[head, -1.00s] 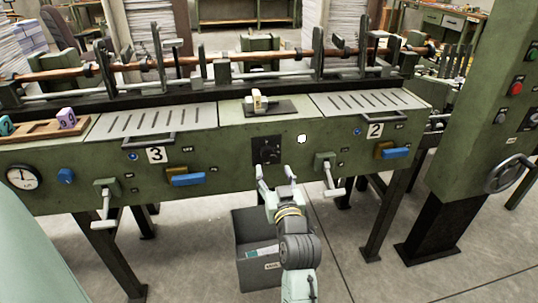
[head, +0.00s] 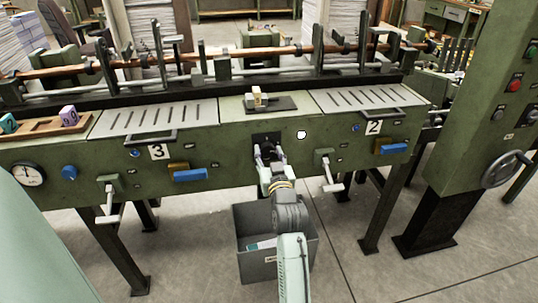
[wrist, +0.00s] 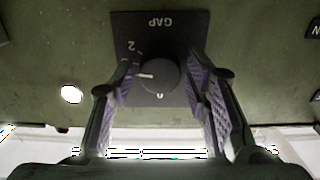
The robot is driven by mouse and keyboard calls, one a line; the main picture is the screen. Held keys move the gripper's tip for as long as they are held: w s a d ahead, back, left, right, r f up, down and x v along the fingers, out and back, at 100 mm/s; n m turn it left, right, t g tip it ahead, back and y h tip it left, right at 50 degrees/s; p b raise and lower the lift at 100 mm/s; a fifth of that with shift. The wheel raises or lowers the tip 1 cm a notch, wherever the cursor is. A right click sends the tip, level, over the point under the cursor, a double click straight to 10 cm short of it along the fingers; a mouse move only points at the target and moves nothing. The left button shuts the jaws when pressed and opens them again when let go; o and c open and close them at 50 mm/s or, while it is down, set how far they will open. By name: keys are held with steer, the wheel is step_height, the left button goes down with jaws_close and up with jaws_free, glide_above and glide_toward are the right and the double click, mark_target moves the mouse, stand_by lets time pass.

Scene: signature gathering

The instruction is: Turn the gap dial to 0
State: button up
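The gap dial (wrist: 160,76) is a round dark knob on a black plate (wrist: 182,22) marked GAP, which appears upside down in the wrist view. Its white pointer line points left, between the 2 at upper left and the 0 at the bottom. Any mark directly at the pointer is hidden by a finger. My gripper (wrist: 162,68) is open, with one finger on each side of the knob and visible gaps to it. In the head view my gripper (head: 269,153) is at the black dial plate (head: 262,137), largely covering the knob.
A crank handle (head: 327,170) is just right of my gripper, and a blue lever (head: 190,175) is to the left. A grey bin (head: 262,267) stands on the floor below. A white round button (head: 301,134) is right of the plate.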

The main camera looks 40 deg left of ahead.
steer(key=c, duration=0.8)
steer(key=shift+f+b, duration=0.1)
steer(key=shift+b, duration=0.3)
steer(key=n+b, duration=0.2)
steer(key=n, duration=0.1)
steer(key=shift+f+b, duration=0.1)
steer(key=shift+b, duration=0.3)
steer(key=n+b, duration=0.4)
steer(key=shift+n, duration=0.3)
steer(key=n+b, duration=0.5)
steer(key=n, duration=0.1)
steer(key=shift+w+d, duration=0.1)
steer(key=n+b, duration=0.1)
steer(key=n, duration=0.1)
steer(key=n+b, duration=0.1)
steer(key=n, duration=0.1)
steer(key=n+b, duration=0.1)
steer(key=shift+r+n+b, duration=0.3)
steer(key=shift+n, duration=0.1)
